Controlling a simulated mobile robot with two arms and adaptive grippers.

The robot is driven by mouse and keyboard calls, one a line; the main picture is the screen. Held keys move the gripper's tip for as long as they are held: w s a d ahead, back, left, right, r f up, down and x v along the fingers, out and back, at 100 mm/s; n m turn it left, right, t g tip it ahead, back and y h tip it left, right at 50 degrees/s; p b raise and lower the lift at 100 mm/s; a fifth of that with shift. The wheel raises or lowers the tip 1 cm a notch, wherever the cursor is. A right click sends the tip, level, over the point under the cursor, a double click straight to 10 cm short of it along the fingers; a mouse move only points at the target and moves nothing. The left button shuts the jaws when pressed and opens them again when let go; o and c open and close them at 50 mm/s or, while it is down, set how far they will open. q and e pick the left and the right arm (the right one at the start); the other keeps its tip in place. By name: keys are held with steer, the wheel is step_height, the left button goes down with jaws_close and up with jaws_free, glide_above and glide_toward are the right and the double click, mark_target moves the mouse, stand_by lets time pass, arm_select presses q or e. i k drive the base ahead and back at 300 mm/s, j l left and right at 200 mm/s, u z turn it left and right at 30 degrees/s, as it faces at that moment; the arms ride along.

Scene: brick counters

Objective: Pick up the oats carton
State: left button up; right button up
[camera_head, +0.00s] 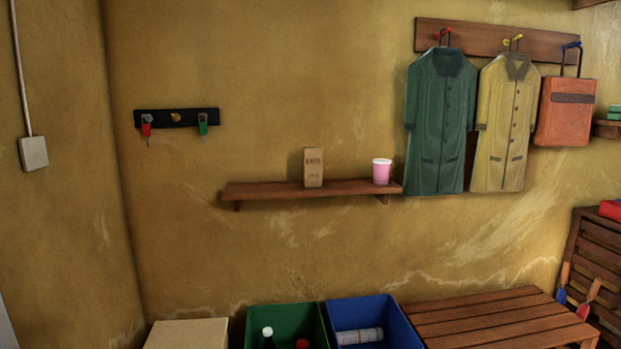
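A small brown carton (313,167) with dark lettering stands upright on the wooden wall shelf (270,190). Its print is too small to read for certain; it is the only carton on that shelf. A pink cup (381,172) with a pale top stands on the same shelf to the right, apart from the carton. Neither of my grippers shows in the head view.
Below stand a cardboard box (188,334), a green bin (285,318) with bottles, a blue bin (372,311) and a slatted wooden bench (490,315). Green and yellow coats (505,120) hang right of the shelf. A key rack (177,117) hangs left.

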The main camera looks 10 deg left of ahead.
mark_target(312, 157)
steer(key=i+j+z, duration=0.45)
steer(key=i+j, duration=0.35)
